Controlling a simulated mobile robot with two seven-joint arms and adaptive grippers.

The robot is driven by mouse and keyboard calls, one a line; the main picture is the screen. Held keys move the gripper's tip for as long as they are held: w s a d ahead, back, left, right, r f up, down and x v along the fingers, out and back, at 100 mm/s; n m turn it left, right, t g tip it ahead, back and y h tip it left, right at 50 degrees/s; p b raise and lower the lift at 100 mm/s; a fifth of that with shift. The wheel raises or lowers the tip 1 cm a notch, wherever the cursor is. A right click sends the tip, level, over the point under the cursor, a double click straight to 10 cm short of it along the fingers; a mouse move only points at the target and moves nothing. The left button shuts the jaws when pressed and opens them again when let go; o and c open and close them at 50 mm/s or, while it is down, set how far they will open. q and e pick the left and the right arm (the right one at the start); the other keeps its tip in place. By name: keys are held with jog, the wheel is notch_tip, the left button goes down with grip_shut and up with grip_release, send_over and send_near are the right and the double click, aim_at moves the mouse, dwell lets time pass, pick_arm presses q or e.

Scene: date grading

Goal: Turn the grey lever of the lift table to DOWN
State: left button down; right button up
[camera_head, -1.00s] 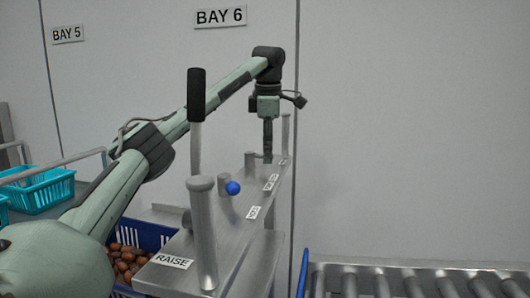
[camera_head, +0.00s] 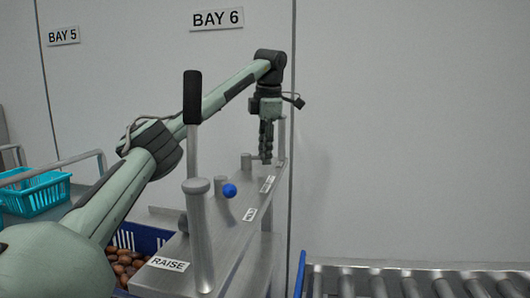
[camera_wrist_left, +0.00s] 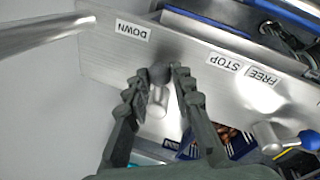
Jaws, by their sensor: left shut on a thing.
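The grey lever (camera_wrist_left: 159,98) of the lift table has a short metal stem and a dark grey knob. In the left wrist view the knob lies between my left fingertips (camera_wrist_left: 157,78), which are closed around it. The lever points between the DOWN label (camera_wrist_left: 132,30) and the STOP label (camera_wrist_left: 229,64). In the head view my left gripper (camera_head: 266,158) hangs fingers down at the far end of the metal panel (camera_head: 215,243). The lever's hub (camera_head: 246,162) shows just left of it; the knob is hidden by the fingers. My right gripper is not in view.
A second lever with a blue knob (camera_head: 229,190) stands nearer on the panel. A tall black-gripped handle (camera_head: 192,98) rises near the RAISE label (camera_head: 168,264). A blue crate of dates (camera_head: 150,238) is below left. A roller conveyor (camera_head: 420,270) runs at right.

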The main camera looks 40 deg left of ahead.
pick_arm(q)
jog(key=c, duration=1.3)
grip_release()
